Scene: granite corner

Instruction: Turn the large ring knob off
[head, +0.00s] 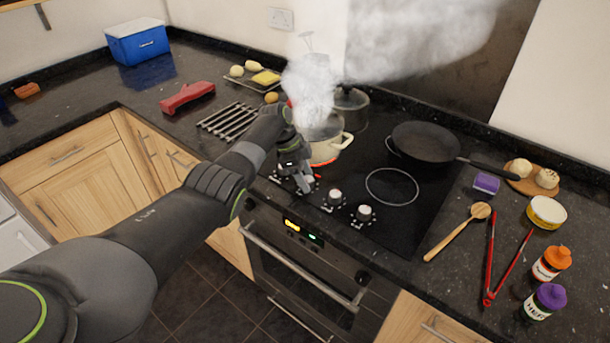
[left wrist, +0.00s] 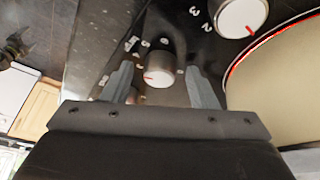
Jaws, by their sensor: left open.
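My left gripper (head: 297,183) is at the hob's front left, open over the row of control knobs. In the left wrist view, a round pale knob with a red mark (left wrist: 158,72) lies between the two open fingers (left wrist: 160,80); contact cannot be told. A second knob (left wrist: 240,17) is beside it. In the head view, two more knobs, one (head: 335,196) and another (head: 363,213), are visible to the right of the gripper. The arm and gripper hide the rest of the row. A steaming cream pot (head: 327,146) stands on a red-glowing ring behind the gripper. Which knob serves the large ring cannot be told.
A black frying pan (head: 424,142) and a lidded pot (head: 351,105) stand at the back of the hob. An empty ring outline (head: 392,187) lies behind the knobs. A wooden spoon (head: 458,230) and red tongs (head: 503,262) lie to the right. The oven (head: 310,260) is below.

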